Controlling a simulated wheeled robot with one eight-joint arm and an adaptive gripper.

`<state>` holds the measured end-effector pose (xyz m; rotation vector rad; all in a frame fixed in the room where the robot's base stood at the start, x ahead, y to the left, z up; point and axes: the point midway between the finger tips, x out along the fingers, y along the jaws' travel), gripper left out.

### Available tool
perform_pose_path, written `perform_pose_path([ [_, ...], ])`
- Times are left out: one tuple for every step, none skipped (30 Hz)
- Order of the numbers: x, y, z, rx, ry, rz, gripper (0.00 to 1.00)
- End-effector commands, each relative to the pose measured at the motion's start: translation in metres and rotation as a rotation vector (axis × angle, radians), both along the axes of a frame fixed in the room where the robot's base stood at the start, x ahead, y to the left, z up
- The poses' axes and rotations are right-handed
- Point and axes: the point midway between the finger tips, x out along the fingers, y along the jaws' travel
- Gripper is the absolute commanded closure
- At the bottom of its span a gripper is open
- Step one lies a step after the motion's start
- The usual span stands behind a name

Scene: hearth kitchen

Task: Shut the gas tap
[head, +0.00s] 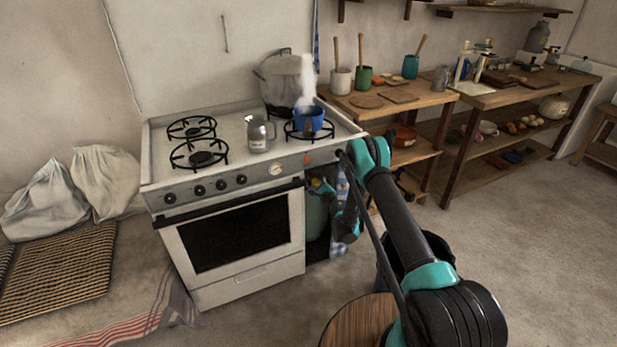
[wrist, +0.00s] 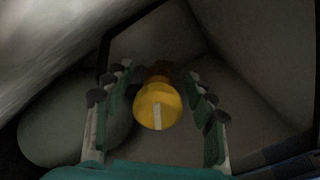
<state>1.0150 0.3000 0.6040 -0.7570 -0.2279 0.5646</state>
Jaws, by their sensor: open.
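The gas tap has a round yellow knob (wrist: 157,105) with a pale upright stripe on its face, seen almost head-on in the wrist view. In the head view it shows only as a small yellow spot in the gap right of the oven. My gripper (wrist: 158,88) is open, its fingers to the left and right of the knob, with visible gaps on both sides. A rounded grey-green gas bottle (head: 315,218) stands in that gap; its curved side also shows in the wrist view (wrist: 60,128). I cannot see the tap's body behind the knob clearly.
The white stove (head: 250,262) borders the gap. A blue pot (head: 309,121) steams on its right front burner, beside a metal mug (head: 257,133) and a big lidded pot (head: 285,82). A wooden shelf unit (head: 420,97) stands right. A round wooden stool top (head: 352,325) is close in front.

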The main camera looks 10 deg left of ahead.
Motion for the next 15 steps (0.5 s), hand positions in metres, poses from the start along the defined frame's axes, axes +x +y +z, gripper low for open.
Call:
perform_pose_path([
  [0.0002,-0.0002,0.0,0.0,0.0,0.0,0.44],
  [0.0002,-0.0002,0.0,0.0,0.0,0.0,0.44],
  [0.0002,-0.0002,0.0,0.0,0.0,0.0,0.44],
  [0.0003,-0.0002,0.0001,0.0,0.0,0.0,0.44],
  [0.0003,-0.0002,0.0001,0.0,0.0,0.0,0.44],
  [0.0003,-0.0002,0.0001,0.0,0.0,0.0,0.44],
  [0.0003,-0.0002,0.0001,0.0,0.0,0.0,0.44],
  [0.0003,-0.0002,0.0001,0.0,0.0,0.0,0.44],
  [0.0003,-0.0002,0.0001,0.0,0.0,0.0,0.44],
  [0.0002,-0.0002,0.0,0.0,0.0,0.0,0.46],
  [0.0002,-0.0002,0.0,0.0,0.0,0.0,0.49],
  [0.0002,-0.0002,0.0,0.0,0.0,0.0,0.54],
  [0.0002,-0.0002,0.0,0.0,0.0,0.0,0.58],
  [0.0002,-0.0002,0.0,0.0,0.0,0.0,0.62],
  [0.0002,-0.0001,0.0001,0.0,0.0,0.0,0.67],
])
